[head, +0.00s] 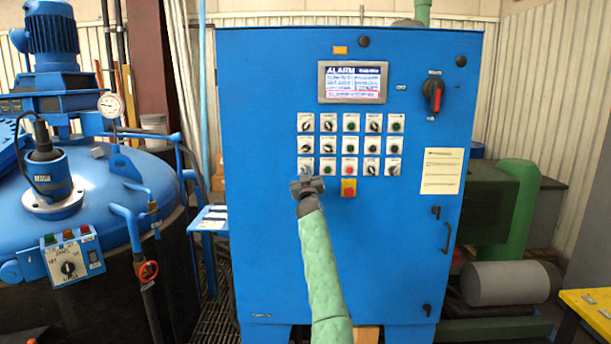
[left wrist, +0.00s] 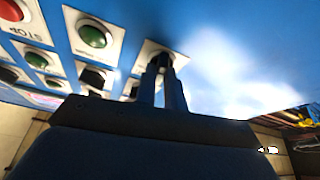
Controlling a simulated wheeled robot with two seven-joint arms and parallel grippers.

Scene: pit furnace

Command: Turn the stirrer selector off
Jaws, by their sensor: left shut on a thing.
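The blue control cabinet (head: 260,250) carries a grid of selectors and push-buttons on white plates. My left gripper (head: 306,184) is at the lower left corner of this grid, in front of the leftmost selector (head: 306,163) of the bottom row. In the left wrist view, my left gripper's two fingers (left wrist: 162,80) are shut on the black knob of that selector (left wrist: 165,58), on its white plate. The knob is mostly hidden between the fingers, so its position cannot be told. Its label is too small to read. My right gripper is not in view.
A green button (left wrist: 95,36) sits beside the held knob. A yellow-backed red button (head: 349,187) is below the grid. The display (head: 353,82) shows an alarm page. A black-and-red main switch (head: 433,95) is at upper right. A blue furnace lid (head: 100,185) stands left.

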